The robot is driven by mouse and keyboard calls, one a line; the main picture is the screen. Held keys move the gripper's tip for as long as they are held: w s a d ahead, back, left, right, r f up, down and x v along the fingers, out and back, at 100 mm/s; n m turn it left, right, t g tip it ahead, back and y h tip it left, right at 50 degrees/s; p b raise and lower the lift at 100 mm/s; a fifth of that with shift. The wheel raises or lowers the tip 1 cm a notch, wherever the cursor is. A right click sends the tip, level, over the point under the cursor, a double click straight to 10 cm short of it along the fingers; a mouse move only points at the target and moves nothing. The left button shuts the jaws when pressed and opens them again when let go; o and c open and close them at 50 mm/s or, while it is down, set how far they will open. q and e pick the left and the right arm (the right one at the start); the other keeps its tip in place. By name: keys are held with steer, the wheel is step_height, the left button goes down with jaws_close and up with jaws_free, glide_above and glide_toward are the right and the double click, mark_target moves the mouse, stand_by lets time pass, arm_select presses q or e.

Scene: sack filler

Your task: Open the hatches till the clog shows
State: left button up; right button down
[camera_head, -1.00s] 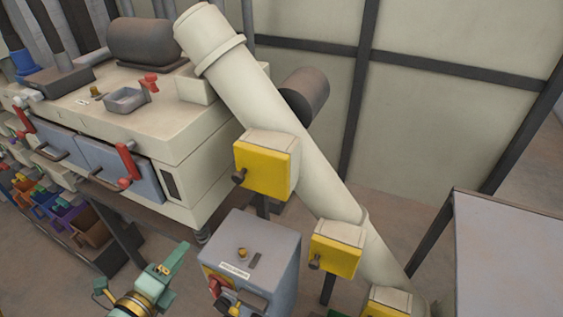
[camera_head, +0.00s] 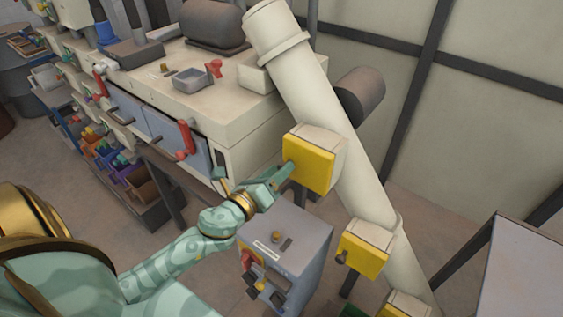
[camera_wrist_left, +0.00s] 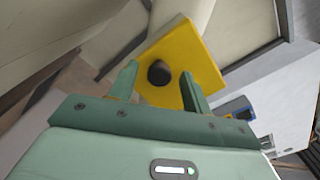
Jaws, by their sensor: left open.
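Yellow hatches sit along a slanted cream pipe (camera_head: 322,110). The upper yellow hatch (camera_head: 311,164) is shut; its dark knob (camera_wrist_left: 159,73) shows in the left wrist view, between my fingers. The middle yellow hatch (camera_head: 361,256) is shut with its knob showing. The lowest yellow hatch (camera_head: 402,306) is cut off by the picture's bottom edge. My left gripper (camera_head: 287,171) is at the upper hatch's face; it also shows in the left wrist view (camera_wrist_left: 160,82), open with a finger on each side of the knob. No clog is visible. My right gripper is not in view.
A grey control box (camera_head: 285,240) stands just below my left gripper. A cream machine (camera_head: 215,110) with red handles is behind my arm on the left. A pale table (camera_head: 525,268) is at the right. Bins (camera_head: 125,170) stand at the left.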

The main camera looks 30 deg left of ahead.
arm_select(q)
steer(key=shift+w+d, duration=0.1)
steer(key=shift+w, duration=1.05)
steer(key=shift+c, duration=0.2)
jaws_close()
